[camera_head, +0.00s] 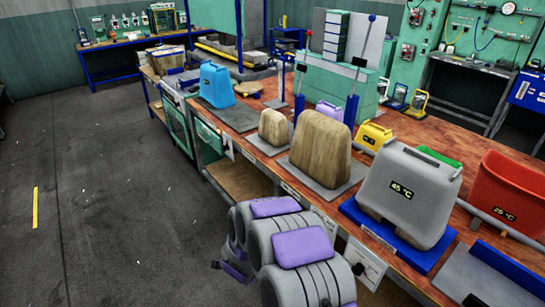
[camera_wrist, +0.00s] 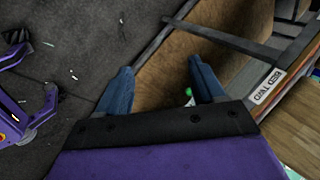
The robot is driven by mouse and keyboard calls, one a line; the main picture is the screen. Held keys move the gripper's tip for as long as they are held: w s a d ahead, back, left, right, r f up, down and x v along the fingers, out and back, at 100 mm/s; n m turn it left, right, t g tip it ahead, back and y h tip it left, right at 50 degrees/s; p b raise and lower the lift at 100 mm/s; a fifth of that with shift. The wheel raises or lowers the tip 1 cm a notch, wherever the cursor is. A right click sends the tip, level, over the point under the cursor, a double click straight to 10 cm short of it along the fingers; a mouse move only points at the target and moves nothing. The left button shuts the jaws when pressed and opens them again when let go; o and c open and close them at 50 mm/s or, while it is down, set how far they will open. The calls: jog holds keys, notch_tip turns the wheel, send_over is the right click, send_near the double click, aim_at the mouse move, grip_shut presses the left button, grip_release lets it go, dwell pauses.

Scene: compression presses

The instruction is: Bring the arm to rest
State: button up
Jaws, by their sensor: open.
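My arm (camera_head: 300,250), grey with purple caps, is folded at the bottom centre of the head view, beside the front edge of the bench. In the wrist view my gripper (camera_wrist: 160,82) shows two blue fingers spread apart with nothing held between them. It points down toward the dark floor and the brown lower shelf under the bench. I cannot clearly make out the fingers in the head view.
The wooden bench (camera_head: 405,130) carries a grey block marked 45 °C (camera_head: 408,190), wood-textured blocks (camera_head: 320,148), a blue block (camera_head: 216,84) and a red bin (camera_head: 507,190). A "BED TWO" label (camera_wrist: 269,86) is close right of my gripper. Open floor (camera_head: 110,190) lies left.

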jog(key=s+d+r+n+g+y, duration=0.15)
jog(key=s+r+n, duration=0.35)
jog(key=r, duration=0.6)
jog(key=s+r+n+g+y, duration=0.25)
jog(key=s+r+n, duration=0.2)
jog(key=r, duration=0.55)
jog(key=s+d+r+n+g+h, duration=0.2)
jog(key=s+d+r, duration=0.3)
jog(key=s+d, duration=0.5)
jog(key=s+d+r+n+g+h, duration=0.2)
jog(key=s+d+r+n, duration=0.2)
jog(key=s+d, duration=0.7)
jog(key=s+r, duration=0.1)
jog(key=s, duration=0.6)
jog(key=shift+s+n, duration=0.15)
jog(key=shift+n, duration=0.2)
